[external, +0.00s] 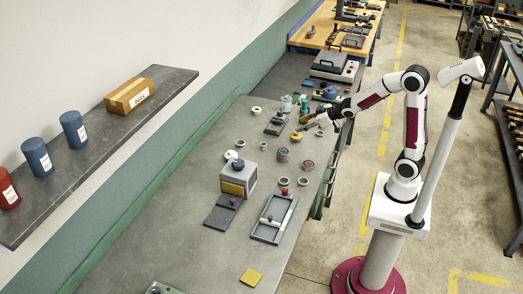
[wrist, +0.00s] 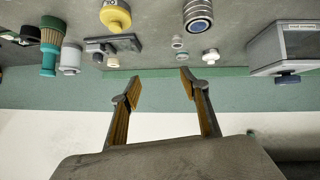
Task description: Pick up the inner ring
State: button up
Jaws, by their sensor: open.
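Several small grey or white rings lie on the grey bench; I cannot tell which is the inner ring. In the external view one ring (external: 241,143) is left of centre, and another ring (external: 302,181) is nearer the front. The wrist view shows a small ring (wrist: 178,43) above and between the fingertips in the picture, and a paler one (wrist: 183,57) just below it. My gripper (wrist: 160,73) is open and empty, its two fingers apart. In the external view my gripper (external: 304,127) is over the bench near a yellow round part (external: 296,136).
A grey box machine (external: 238,178) stands on the bench, with a tray (external: 273,218) in front. In the wrist view a blue-ringed cylinder (wrist: 198,16), a yellow knob (wrist: 116,16) and a green bottle (wrist: 51,45) stand around. The bench's left part is clear.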

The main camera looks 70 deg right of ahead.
aim_at(265, 144)
jog(key=w+f+y, duration=0.1)
jog(key=w+f, duration=0.1)
jog(key=w+f+t+y, duration=0.1)
jog(key=w+f, duration=0.1)
jog(key=f, duration=0.1)
jog(key=w+f+n+y, duration=0.1)
jog(key=w+f, duration=0.1)
jog(key=f, duration=0.1)
jog(key=shift+w+a+f, duration=0.1)
jog(key=shift+w+a, duration=0.1)
jog(key=shift+w, duration=0.1)
jog(key=shift+w+a+f+t+y, duration=0.1)
jog(key=shift+w+f+t+y, duration=0.1)
jog(key=shift+f, duration=0.15)
jog(key=shift+w+a+f+t+y, duration=0.1)
jog(key=shift+f+t+y, duration=0.1)
jog(key=shift+f, duration=0.15)
jog(key=shift+w, duration=0.1)
jog(key=shift+x, duration=3.3)
jog(key=shift+w+a, duration=0.1)
jog(key=shift+x, duration=2.5)
jog(key=shift+f, duration=0.1)
jog(key=c, duration=1.2)
